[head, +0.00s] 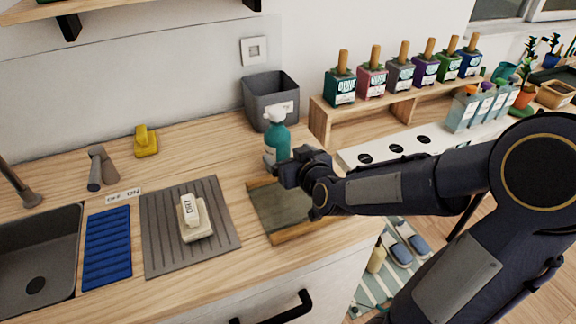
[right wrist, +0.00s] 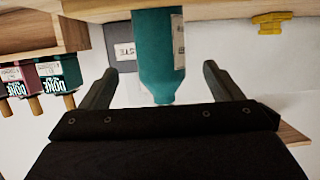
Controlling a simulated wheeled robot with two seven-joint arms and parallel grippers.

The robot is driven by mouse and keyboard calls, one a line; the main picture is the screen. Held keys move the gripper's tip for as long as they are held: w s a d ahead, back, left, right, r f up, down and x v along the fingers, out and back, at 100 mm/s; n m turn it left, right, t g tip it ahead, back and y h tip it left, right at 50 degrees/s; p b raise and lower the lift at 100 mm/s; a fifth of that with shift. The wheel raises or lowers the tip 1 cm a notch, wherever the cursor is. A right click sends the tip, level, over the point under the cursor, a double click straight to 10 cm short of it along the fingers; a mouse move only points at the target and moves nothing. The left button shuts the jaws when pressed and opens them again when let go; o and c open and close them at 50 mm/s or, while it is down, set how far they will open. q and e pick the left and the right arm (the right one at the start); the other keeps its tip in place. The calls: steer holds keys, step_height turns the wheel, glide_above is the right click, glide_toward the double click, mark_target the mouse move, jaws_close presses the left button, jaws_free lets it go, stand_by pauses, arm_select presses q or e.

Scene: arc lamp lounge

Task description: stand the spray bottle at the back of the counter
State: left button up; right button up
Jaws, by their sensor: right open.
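The spray bottle (head: 277,139) is teal with a white top and a pale label. It stands upright on the wooden counter (head: 130,162), in front of a grey bin. My right gripper (head: 288,168) is at the bottle's near right side in the head view, low over the counter. In the right wrist view, the teal bottle (right wrist: 158,55) shows between the two spread fingers of my right gripper (right wrist: 155,85), with a gap on each side. The bottle's lower right part is partly hidden by the gripper in the head view. My left gripper is not in view.
The grey bin (head: 271,92) stands behind the bottle against the wall. A tray (head: 262,212) lies under my right forearm. A grey mat (head: 160,222) with a soap dish, a blue rack (head: 107,247) and a sink (head: 37,262) are left. The back left counter holds a yellow object (head: 146,143).

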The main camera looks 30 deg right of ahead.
mark_target(278, 146)
steer(key=shift+w+d+f, duration=0.1)
steer(key=shift+w+f, duration=0.15)
steer(key=shift+w, duration=0.3)
steer(key=x, duration=0.6)
steer(key=shift+w+f, duration=0.15)
steer(key=shift+w, duration=0.15)
steer(key=c, duration=1.4)
steer(key=shift+c, duration=0.5)
